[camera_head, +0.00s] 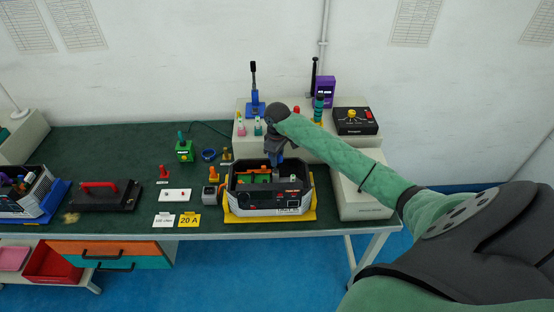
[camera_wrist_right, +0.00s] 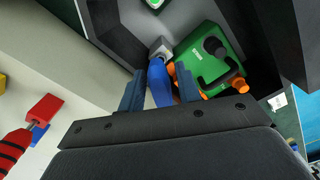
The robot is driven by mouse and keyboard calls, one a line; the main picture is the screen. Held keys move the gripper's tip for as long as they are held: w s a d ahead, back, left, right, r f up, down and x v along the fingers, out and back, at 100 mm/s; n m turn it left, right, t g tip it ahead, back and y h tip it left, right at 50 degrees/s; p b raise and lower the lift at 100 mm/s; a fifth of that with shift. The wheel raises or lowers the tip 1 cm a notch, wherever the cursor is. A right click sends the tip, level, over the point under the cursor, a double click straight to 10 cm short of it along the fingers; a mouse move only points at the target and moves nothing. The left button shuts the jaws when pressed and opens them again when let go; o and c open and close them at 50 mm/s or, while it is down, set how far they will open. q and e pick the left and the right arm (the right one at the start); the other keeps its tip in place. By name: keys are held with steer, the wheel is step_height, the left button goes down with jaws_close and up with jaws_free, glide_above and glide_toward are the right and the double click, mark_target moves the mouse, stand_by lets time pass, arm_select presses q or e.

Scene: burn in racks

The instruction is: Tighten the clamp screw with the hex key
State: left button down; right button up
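My right gripper (camera_head: 276,150) is low over an open black-and-grey device case (camera_head: 265,212) on the bench, fingers pointing down. In the right wrist view, its two blue-grey fingers (camera_wrist_right: 160,88) stand on both sides of a blue handle (camera_wrist_right: 159,85) and appear closed on it. The handle looks like the hex key's; its shaft is not visible. Its far end is at a small grey block (camera_wrist_right: 160,47) inside the case, perhaps the clamp; contact cannot be told. The clamp screw cannot be made out. My left gripper is not in view.
Yellow (camera_head: 187,220) and white cards, a grey-and-orange piece and a white switch plate (camera_head: 174,195) lie left of the case. A raised shelf (camera_head: 360,200) stands behind and right.

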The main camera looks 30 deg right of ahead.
steer(key=shift+r, duration=2.45)
